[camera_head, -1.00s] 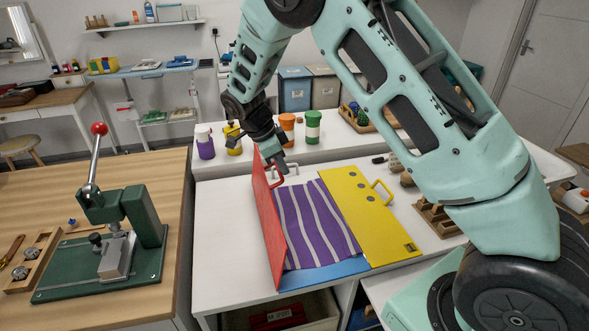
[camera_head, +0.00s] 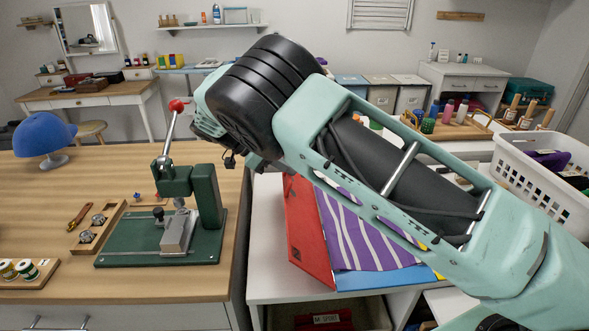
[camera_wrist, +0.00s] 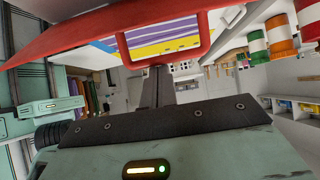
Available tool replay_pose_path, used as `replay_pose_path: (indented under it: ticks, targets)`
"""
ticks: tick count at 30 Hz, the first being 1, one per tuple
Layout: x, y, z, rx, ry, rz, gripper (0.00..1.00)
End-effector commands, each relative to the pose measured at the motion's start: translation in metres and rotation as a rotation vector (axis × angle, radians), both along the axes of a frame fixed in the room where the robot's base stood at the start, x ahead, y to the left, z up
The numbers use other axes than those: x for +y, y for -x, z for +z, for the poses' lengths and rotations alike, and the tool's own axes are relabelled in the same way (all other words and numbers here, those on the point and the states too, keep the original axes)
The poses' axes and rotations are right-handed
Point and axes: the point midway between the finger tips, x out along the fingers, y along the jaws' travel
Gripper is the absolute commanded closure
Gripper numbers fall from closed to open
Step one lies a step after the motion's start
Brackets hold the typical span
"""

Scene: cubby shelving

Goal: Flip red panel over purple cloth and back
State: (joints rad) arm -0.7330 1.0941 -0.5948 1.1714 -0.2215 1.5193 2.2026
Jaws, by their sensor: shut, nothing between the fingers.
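The red panel (camera_head: 308,235) stands tilted up along the left side of the purple striped cloth (camera_head: 352,240), leaning outward to the left. The cloth lies on a blue panel (camera_head: 380,279). My arm covers much of the cloth and nearly all of the yellow panel beside it. In the wrist view, the red panel (camera_wrist: 60,38) and its red loop handle (camera_wrist: 207,35) are close. My gripper (camera_wrist: 157,72) is shut and empty, its dark fingers close to the handle's lower bar; contact is unclear. My arm hides the gripper in the head view.
A green lever press (camera_head: 170,225) with a red knob stands on the wooden table to the left. A blue cap (camera_head: 43,134) sits behind it. A white basket (camera_head: 530,180) stands to the right. A drawer with a red item (camera_head: 325,320) is below the white tabletop.

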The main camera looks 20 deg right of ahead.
Motion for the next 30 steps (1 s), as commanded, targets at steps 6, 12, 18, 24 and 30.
replay_pose_path:
  ticks: [6,12,18,24,30]
  targets:
    - [0.006,-0.002,-0.009,0.000,-0.002,0.001,1.00]
    - [0.008,-0.003,-0.011,-0.001,-0.002,0.000,1.00]
    - [0.008,-0.003,-0.010,-0.001,-0.002,0.000,1.00]
    - [0.008,-0.003,-0.011,-0.001,-0.002,0.000,1.00]
    - [0.016,-0.006,-0.006,-0.003,-0.002,0.002,1.00]
